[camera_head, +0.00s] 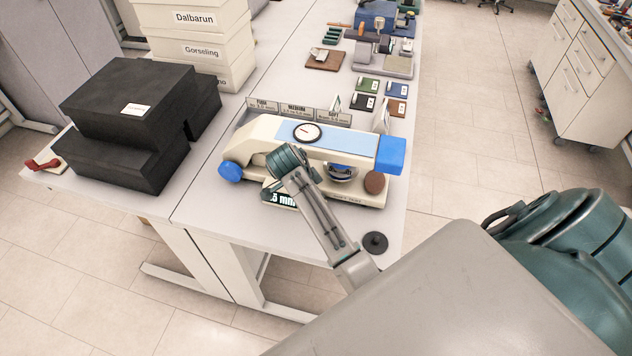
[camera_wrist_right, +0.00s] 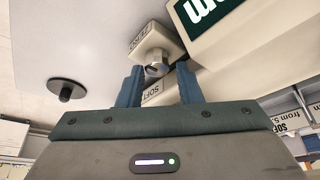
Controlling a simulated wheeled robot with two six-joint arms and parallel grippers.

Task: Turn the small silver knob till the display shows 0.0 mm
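The cream testing device (camera_head: 262,138) with blue ends stands on the table in the head view. Its dark display (camera_head: 276,199) shows a reading ending in "mm"; its digits are partly hidden by my arm. In the right wrist view only the "mm" part of the display (camera_wrist_right: 207,12) shows. The small silver knob (camera_wrist_right: 156,66) sits on a cream block there, between the tips of my right gripper (camera_wrist_right: 158,80). The right gripper is open, with a finger on each side of the knob and apparent gaps. In the head view my arm hides the knob. My left gripper is out of view.
Black boxes (camera_head: 130,110) and stacked cream boxes (camera_head: 200,45) stand left of the device. Label plates (camera_head: 297,111) stand behind it. A black round piece (camera_head: 375,242) lies near the table's front right edge, and also shows in the wrist view (camera_wrist_right: 66,88).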

